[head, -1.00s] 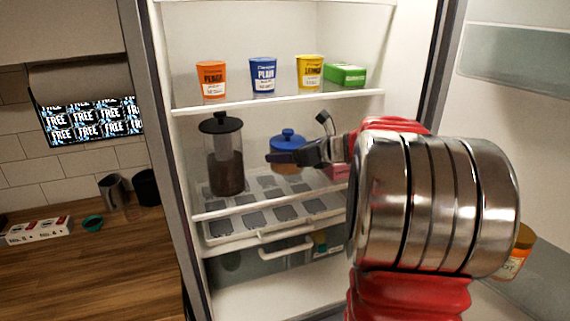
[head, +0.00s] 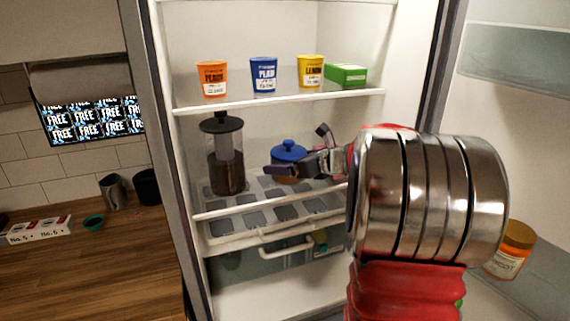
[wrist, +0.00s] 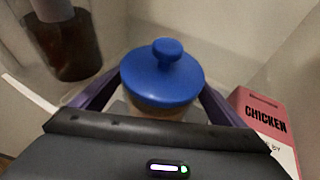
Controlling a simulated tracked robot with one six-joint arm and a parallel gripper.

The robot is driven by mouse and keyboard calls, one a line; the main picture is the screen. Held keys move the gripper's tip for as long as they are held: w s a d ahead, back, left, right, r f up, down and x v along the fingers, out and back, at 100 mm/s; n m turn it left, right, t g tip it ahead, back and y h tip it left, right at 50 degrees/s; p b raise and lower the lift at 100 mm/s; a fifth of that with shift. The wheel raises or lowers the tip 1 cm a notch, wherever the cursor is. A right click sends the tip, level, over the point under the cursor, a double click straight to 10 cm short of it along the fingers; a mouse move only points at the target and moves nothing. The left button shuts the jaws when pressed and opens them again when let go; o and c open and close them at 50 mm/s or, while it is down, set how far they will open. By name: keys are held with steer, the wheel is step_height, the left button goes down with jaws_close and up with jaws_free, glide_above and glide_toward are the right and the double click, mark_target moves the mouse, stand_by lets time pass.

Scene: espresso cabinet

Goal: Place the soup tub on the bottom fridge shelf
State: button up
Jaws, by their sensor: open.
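The soup tub, a round tub with a blue knobbed lid (head: 289,150), is upright on the fridge shelf (head: 270,199) above the drawers, right of the coffee press. My gripper (head: 297,152) reaches in from the right at the tub's height. In the wrist view the blue lid (wrist: 162,75) is between my gripper's fingers (wrist: 160,92), one on each side. The fingers are open around the tub; whether either touches it, I cannot tell. The tub's lower part is partly hidden by a finger and the palm.
A coffee press (head: 225,158) stands left of the tub. A pink chicken box (wrist: 268,130) is close on the right in the wrist view. Several cups, such as the blue one (head: 263,75), and a green box (head: 346,75) stand on the shelf above. Drawers (head: 255,262) are below.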

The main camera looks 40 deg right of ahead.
steer(key=shift+r, duration=0.1)
steer(key=v, duration=1.2)
steer(key=shift+s, duration=0.1)
stand_by(0.5)
steer(key=s+a+f+n+g+y, duration=0.1)
steer(key=s+a+f+n+g, duration=0.2)
steer(key=a+n, duration=0.7)
steer(key=s+a+f+n+g+y, duration=0.1)
steer(key=s+a+f+n+g, duration=0.3)
steer(key=a, duration=1)
steer(key=s+a+f+n+h, duration=0.2)
steer(key=s+a+n, duration=0.2)
steer(key=n, duration=0.6)
steer(key=s+a+f+n+h, duration=0.1)
steer(key=s+a+n, duration=0.3)
steer(key=s+n, duration=0.4)
steer(key=shift+a+f+n+g+h, duration=0.3)
steer(key=shift+a+f+n+h, duration=0.1)
steer(key=shift+n, duration=0.8)
